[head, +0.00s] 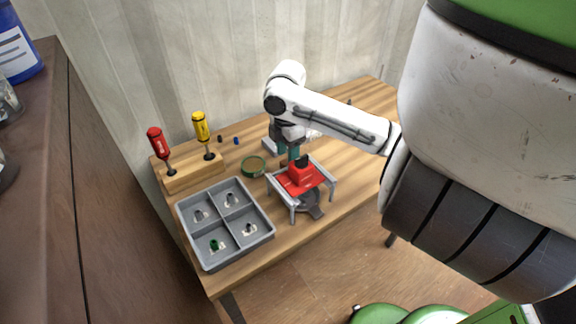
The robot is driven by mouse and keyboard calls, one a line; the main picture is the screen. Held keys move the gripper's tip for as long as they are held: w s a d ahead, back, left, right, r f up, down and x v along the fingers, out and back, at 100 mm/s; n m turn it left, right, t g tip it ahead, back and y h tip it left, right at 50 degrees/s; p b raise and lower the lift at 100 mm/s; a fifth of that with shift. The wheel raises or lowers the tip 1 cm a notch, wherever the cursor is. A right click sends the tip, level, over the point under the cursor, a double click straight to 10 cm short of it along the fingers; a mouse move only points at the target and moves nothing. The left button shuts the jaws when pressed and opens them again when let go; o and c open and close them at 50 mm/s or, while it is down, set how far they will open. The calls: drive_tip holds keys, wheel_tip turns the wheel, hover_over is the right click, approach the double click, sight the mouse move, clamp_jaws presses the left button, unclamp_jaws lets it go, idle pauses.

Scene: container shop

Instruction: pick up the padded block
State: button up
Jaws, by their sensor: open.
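A red block-like piece (300,182) with a dark knob on top sits at a light grey frame with legs, near the front edge of the wooden bench. It may be the padded block, but no padding can be made out. My gripper (289,154) points down just behind and above the red piece, with teal fingers. It is open, and nothing shows between the fingers. From this view I cannot tell whether a finger touches the red piece. A small pale grey block (270,147) lies partly hidden behind my gripper.
A grey four-compartment tray (262,238) with small parts sits at the front left. Behind it, a wooden rack (194,177) holds a red screwdriver (156,143) and a yellow screwdriver (200,127). A round green-rimmed tin (253,166) lies left of my gripper. The bench's right part looks clear.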

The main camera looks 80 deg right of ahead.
drive_tip(key=shift+s+d+f+p, duration=0.15)
drive_tip(key=shift+f+p, duration=0.2)
drive_tip(key=shift+f, duration=1.8)
drive_tip(key=c, duration=0.8)
wheel_tip(320, 180, up, 10)
drive_tip(key=shift+r+b, duration=0.1)
drive_tip(key=shift+b, duration=0.35)
drive_tip(key=o, duration=0.4)
drive_tip(key=c, duration=0.3)
